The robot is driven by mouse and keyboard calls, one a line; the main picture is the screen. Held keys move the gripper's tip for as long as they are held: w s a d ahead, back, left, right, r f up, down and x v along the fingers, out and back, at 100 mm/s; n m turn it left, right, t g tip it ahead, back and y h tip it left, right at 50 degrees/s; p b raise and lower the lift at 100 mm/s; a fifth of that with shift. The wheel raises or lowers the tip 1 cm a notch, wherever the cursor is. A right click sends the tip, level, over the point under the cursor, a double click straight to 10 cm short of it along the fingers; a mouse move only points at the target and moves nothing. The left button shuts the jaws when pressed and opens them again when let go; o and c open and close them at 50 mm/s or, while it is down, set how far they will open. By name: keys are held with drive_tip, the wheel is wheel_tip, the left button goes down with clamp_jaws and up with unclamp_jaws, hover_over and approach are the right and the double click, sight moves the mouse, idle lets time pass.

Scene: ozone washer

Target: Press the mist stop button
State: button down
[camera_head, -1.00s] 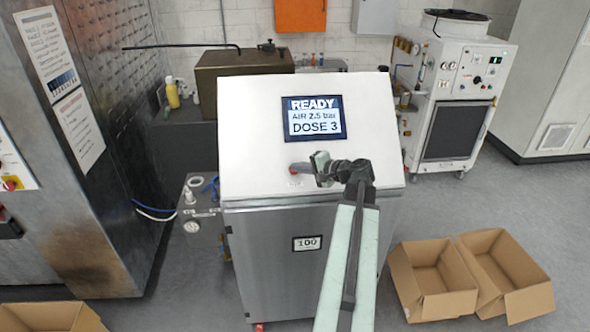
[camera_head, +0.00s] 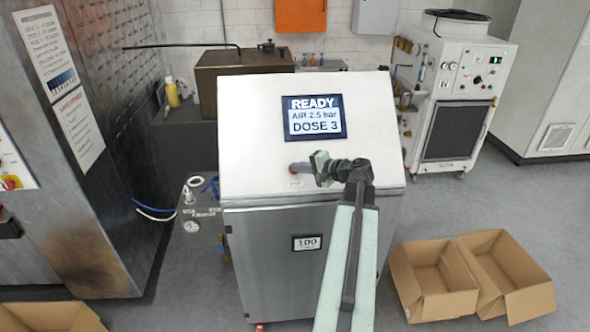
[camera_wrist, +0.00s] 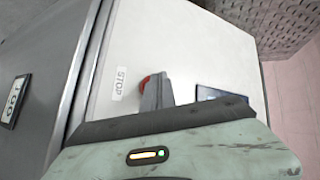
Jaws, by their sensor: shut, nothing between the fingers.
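The red stop button (camera_wrist: 145,82) shows on the white sloped panel in the wrist view, beside a label reading STOP (camera_wrist: 119,83). My gripper (camera_wrist: 158,88) is shut and empty, its fingertips at the button and covering part of it. In the head view my gripper (camera_head: 298,167) points left across the lower part of the panel, with the red of the button (camera_head: 292,169) at its tip. Whether the fingertips touch the button or press it in cannot be told. The screen (camera_head: 314,118) on the panel reads READY, AIR 2.5 bar, DOSE 3.
The panel tops a steel cabinet (camera_head: 270,250) with a plate reading 100 (camera_head: 306,243). Open cardboard boxes (camera_head: 440,290) stand on the floor at right. A tall metal cabinet (camera_head: 75,200) is at left. A white machine (camera_head: 460,85) stands at back right.

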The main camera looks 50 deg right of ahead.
drive_tip(key=shift+w+d+f+b, duration=0.25)
drive_tip(key=shift+f+b, duration=0.1)
idle(0.7)
drive_tip(key=shift+r, duration=0.1)
drive_tip(key=shift+s+a+r+p, duration=0.45)
drive_tip(key=shift+r+p, duration=0.1)
drive_tip(key=shift+p, duration=0.1)
drive_tip(key=s+a+r+p, duration=0.2)
drive_tip(key=r+p, duration=0.1)
drive_tip(key=shift+s+a+r, duration=0.15)
drive_tip(key=shift+s+r, duration=0.1)
drive_tip(key=shift+s, duration=0.15)
idle(0.3)
idle(0.6)
